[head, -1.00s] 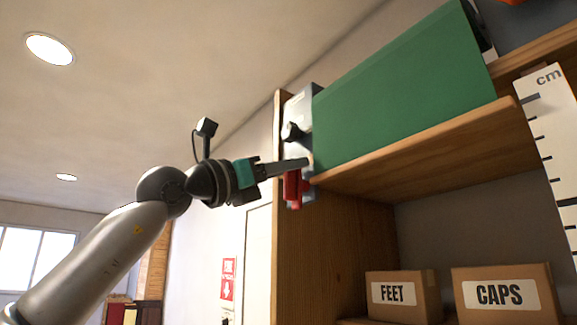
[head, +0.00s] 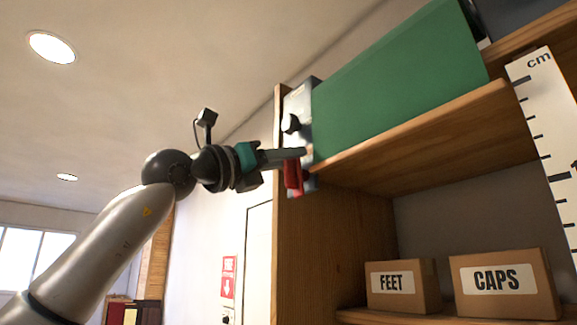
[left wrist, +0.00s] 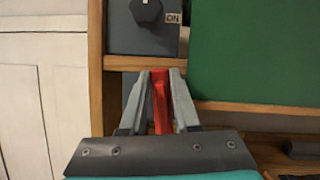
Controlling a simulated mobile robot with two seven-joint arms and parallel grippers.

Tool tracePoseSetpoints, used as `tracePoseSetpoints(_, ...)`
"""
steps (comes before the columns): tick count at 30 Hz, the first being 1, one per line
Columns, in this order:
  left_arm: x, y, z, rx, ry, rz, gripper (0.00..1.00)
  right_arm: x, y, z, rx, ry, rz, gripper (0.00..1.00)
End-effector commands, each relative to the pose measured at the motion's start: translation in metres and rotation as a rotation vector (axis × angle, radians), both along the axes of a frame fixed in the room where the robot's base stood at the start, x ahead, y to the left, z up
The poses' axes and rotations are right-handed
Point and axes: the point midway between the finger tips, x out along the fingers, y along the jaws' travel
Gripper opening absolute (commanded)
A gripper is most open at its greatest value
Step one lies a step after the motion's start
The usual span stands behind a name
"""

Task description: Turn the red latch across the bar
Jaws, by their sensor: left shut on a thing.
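The red latch (head: 292,177) hangs at the front edge of the wooden shelf unit, just below a grey box with a dark knob. In the left wrist view the red latch (left wrist: 160,105) stands upright between my two fingers, with a grey plate partly hidden behind it. My left gripper (head: 298,155) is shut on the latch and reaches in from the left; it also shows in the left wrist view (left wrist: 160,82). I cannot make out a separate bar. My right gripper is not in view.
A green panel (head: 400,85) stands on the shelf right of the grey box (head: 298,105), whose knob (left wrist: 147,12) sits beside an ON label. Boxes marked FEET (head: 391,302) and CAPS (head: 502,306) are lower right, near a ruler (head: 548,140). Open room lies left.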

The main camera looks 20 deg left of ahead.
Motion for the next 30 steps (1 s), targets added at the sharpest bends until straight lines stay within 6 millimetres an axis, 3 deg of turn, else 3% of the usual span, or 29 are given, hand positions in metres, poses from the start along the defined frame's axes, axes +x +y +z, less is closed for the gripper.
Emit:
tracePoseSetpoints(3,0.000,0.001,-0.004,-0.077,0.053,-0.001,0.00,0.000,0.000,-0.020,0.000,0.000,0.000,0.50)
tracePoseSetpoints(12,0.005,0.007,-0.006,-0.299,0.229,-0.001,0.00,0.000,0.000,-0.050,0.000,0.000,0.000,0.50)
tracePoseSetpoints(30,0.012,0.016,-0.015,-0.748,0.582,0.003,0.00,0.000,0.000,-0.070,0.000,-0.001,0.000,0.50)
